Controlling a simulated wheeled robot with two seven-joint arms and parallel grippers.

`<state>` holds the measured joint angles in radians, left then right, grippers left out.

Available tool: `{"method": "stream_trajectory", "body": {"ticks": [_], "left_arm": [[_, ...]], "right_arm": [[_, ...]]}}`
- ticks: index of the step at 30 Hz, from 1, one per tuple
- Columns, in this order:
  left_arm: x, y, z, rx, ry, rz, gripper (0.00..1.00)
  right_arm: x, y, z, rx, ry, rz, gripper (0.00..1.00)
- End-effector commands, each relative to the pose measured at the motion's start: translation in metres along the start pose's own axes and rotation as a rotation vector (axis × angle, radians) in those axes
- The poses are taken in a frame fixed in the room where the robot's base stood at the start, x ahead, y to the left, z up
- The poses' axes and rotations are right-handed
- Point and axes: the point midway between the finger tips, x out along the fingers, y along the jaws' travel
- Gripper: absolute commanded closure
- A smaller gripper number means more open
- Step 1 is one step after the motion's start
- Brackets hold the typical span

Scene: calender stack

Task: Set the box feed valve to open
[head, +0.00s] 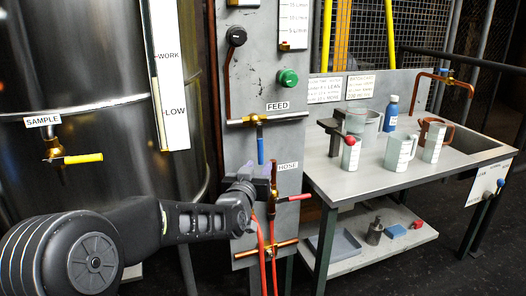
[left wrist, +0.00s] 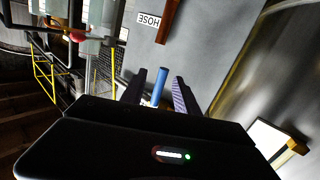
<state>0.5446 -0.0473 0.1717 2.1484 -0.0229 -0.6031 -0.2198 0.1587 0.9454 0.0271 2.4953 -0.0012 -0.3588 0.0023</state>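The feed valve (head: 259,121) sits on a horizontal copper pipe under the FEED label (head: 277,106) on the grey panel. Its blue lever (head: 260,143) hangs straight down, across the pipe. My left gripper (head: 262,170) is at the panel just below the lever's lower end. In the left wrist view the fingers are open, and the blue lever (left wrist: 158,88) shows between them with a gap on each side. I cannot tell whether the lever's tip is within finger reach. My right gripper is not in view.
The HOSE valve has a red lever (head: 272,197) and label (head: 288,166) close to my gripper. A tank (head: 85,90) with a yellow-levered SAMPLE tap (head: 82,158) stands left. A bench (head: 345,185) with cups and a blue bottle (head: 391,114) stands right.

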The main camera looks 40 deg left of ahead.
Motion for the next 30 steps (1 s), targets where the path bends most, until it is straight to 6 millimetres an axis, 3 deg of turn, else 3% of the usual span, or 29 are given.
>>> {"method": "stream_trajectory", "body": {"ticks": [1,4,17,30], "left_arm": [[0.0,-0.003,-0.013,0.016,0.028,-0.006,0.63],[0.0,-0.004,-0.024,0.035,0.056,-0.012,0.63],[0.006,-0.004,-0.024,0.036,0.055,-0.011,0.63],[0.068,-0.004,-0.026,0.034,0.054,-0.01,0.63]], "right_arm": [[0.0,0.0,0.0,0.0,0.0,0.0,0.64],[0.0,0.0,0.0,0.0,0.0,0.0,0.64],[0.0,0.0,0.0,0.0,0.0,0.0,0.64],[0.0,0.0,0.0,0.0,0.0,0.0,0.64]]}}
